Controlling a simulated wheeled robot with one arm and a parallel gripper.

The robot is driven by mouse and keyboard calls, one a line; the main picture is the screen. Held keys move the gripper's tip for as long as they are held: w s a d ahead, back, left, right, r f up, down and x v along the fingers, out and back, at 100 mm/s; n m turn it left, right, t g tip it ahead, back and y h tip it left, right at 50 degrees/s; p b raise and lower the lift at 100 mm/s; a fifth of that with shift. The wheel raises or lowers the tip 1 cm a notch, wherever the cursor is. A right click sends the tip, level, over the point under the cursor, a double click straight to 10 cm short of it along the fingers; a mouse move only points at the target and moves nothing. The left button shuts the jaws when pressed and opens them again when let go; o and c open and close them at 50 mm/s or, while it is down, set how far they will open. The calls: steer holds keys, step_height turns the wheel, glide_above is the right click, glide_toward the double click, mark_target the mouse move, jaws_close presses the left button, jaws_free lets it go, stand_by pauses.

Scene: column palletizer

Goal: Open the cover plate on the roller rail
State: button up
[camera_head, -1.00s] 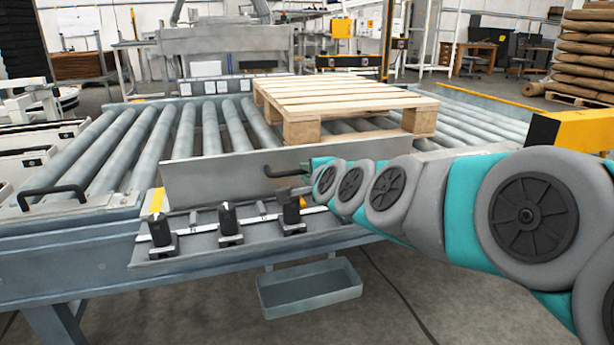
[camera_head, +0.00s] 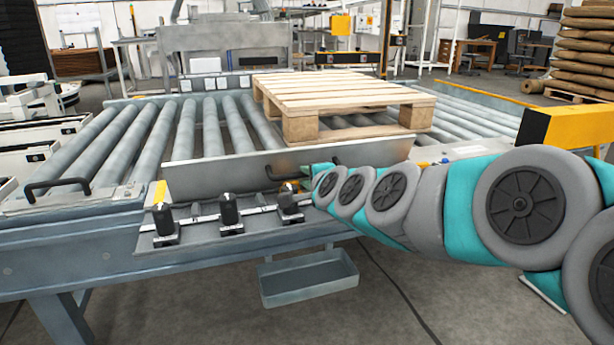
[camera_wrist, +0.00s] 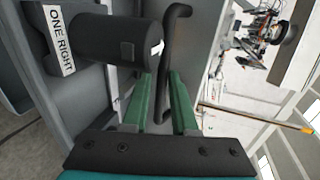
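The cover plate (camera_head: 225,177) is a long grey metal panel on the near side of the roller rail (camera_head: 120,137). It stands tilted up, its broad face turned toward me. Its black handle (camera_head: 285,173) sits near my arm's end, which hides part of the plate. In the wrist view the black handle (camera_wrist: 173,45) runs down between the green fingers of my gripper (camera_wrist: 160,88). The fingers are close together with the handle in the narrow gap, and look shut on it. In the head view the fingers are mostly hidden.
Black knobs (camera_head: 230,210) stand below the plate; one black cylinder (camera_wrist: 112,40) is close to my fingers, beside a "ONE RIGHT" label. A wooden pallet (camera_head: 345,90) rests on the rollers behind. Another black handle (camera_head: 55,184) is at left. A grey tray (camera_head: 308,280) hangs below.

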steer(key=o, duration=0.4)
steer(key=shift+s+f, duration=0.1)
steer(key=shift+f, duration=0.35)
steer(key=shift+r, duration=0.15)
steer(key=shift+r, duration=0.2)
steer(key=shift+s+d+r, duration=0.2)
steer(key=shift+s+r, duration=0.05)
steer(key=shift+s, duration=0.25)
steer(key=p+v, duration=0.1)
steer(key=v, duration=0.5)
steer(key=shift+s+f, duration=0.1)
steer(key=shift+s, duration=0.2)
